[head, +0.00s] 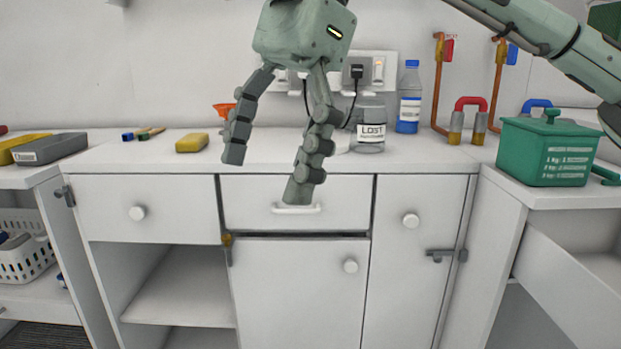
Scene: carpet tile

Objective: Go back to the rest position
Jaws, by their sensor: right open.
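My right gripper (268,176) hangs in front of the white cabinet and counter near the middle of the head view. Its two jointed grey-green fingers are spread apart with nothing between them. One fingertip overlaps the front of the middle drawer (345,200), just above its handle (297,209); I cannot tell whether it touches. My right arm (560,40) comes in from the upper right. My left gripper does not show.
The counter (270,150) holds a yellow sponge (192,143), a jar labelled LOST (370,135), a water bottle (409,98) and copper pipes (440,85). A green lidded box (546,152) stands at right, above an open drawer (570,270). An open shelf (180,295) is at lower left.

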